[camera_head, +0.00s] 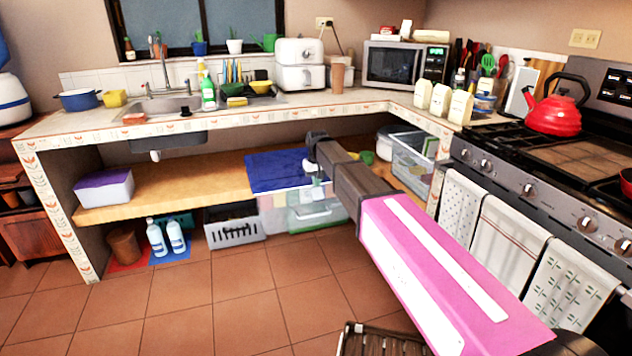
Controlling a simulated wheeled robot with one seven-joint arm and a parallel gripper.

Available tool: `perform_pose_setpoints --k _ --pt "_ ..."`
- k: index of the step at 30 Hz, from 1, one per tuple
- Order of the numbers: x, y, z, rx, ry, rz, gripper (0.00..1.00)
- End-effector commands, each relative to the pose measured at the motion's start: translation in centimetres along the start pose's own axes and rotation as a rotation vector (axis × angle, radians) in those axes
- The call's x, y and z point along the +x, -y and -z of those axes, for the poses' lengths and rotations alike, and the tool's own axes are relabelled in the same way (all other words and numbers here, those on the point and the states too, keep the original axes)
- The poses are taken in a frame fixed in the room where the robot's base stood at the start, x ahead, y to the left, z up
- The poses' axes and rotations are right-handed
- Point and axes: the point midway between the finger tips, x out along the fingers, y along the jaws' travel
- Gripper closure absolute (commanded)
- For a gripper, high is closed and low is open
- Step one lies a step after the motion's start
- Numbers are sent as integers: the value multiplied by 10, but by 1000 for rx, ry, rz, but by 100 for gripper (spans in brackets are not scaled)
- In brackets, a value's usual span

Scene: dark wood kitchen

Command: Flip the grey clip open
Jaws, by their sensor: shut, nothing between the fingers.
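My gripper (312,168) is at the far end of my outstretched arm, small in the view, shut and empty. It is just in front of the shelf edge, beside the right end of a blue cloth (276,171). Below it, a clear storage bin (318,214) with a pale front stands under the shelf. A second clear bin (408,158) sits on the shelf to the right, partly behind the counter post. I cannot make out a grey clip for certain. My arm hides part of the shelf.
A purple-lidded box (104,187) stands on the shelf's left end. A grey basket (233,228) and white bottles (166,238) are below. The counter edge (250,118) runs above, and the stove (540,185) is at right. The tiled floor is open at left.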

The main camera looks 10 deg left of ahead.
Motion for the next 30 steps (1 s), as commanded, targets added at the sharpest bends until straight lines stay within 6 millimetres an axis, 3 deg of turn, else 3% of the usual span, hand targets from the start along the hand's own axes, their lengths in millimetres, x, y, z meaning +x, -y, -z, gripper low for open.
perform_pose_setpoints --k 30 --pt "8 0 -22 0 -228 1 100"
